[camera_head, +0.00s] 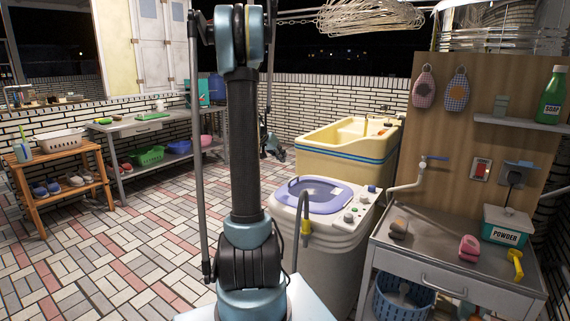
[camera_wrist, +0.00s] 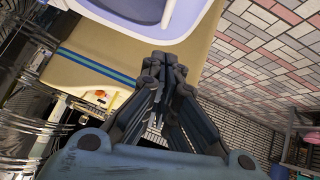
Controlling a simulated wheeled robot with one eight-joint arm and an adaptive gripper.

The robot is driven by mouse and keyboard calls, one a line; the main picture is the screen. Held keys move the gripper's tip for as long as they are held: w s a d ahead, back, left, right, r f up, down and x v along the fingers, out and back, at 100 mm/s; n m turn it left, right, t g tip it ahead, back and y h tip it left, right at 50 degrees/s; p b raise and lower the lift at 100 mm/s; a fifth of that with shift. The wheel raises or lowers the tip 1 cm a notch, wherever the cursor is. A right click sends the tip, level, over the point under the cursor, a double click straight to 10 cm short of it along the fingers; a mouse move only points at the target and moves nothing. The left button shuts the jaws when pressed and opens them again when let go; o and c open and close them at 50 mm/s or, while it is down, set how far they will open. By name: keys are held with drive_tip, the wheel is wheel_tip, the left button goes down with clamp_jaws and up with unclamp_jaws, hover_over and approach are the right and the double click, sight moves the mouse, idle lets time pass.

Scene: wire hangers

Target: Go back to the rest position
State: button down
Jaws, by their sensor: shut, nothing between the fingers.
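My gripper (camera_head: 272,148) shows in the head view partly behind my own upright arm, low in front of the brick wall and left of the yellow tub. In the wrist view my gripper (camera_wrist: 165,62) has its dark fingers drawn together at the tips, with nothing between them. A bundle of wire hangers (camera_head: 368,17) hangs from the rail at the top of the head view, well above and to the right of my gripper. Shiny wires fill the left edge of the wrist view.
The yellow tub (camera_head: 345,144) and the washing machine (camera_head: 330,225) stand right of my arm. A counter (camera_head: 450,255) with a powder box (camera_head: 507,226) is at right. A wooden rack (camera_head: 60,160) and metal table (camera_head: 145,125) stand at left. The tiled floor (camera_head: 110,255) is clear.

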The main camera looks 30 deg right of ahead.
drive_tip(key=s+a+r+n+y, duration=0.2)
drive_tip(key=s+a+n+y, duration=0.25)
drive_tip(key=s+a, duration=1.5)
drive_tip(key=s+a+f+n+y, duration=0.2)
drive_tip(key=s+a+f, duration=0.3)
drive_tip(key=s+a, duration=0.3)
drive_tip(key=s+a+f+n+y, duration=0.2)
drive_tip(key=s+a+f+n, duration=0.2)
drive_tip(key=s+a, duration=0.4)
drive_tip(key=s, duration=0.3)
drive_tip(key=shift+s+a+f+n, duration=0.15)
drive_tip(key=shift+a+f+n, duration=0.15)
drive_tip(key=shift+f+n, duration=0.05)
drive_tip(key=shift+a, duration=0.1)
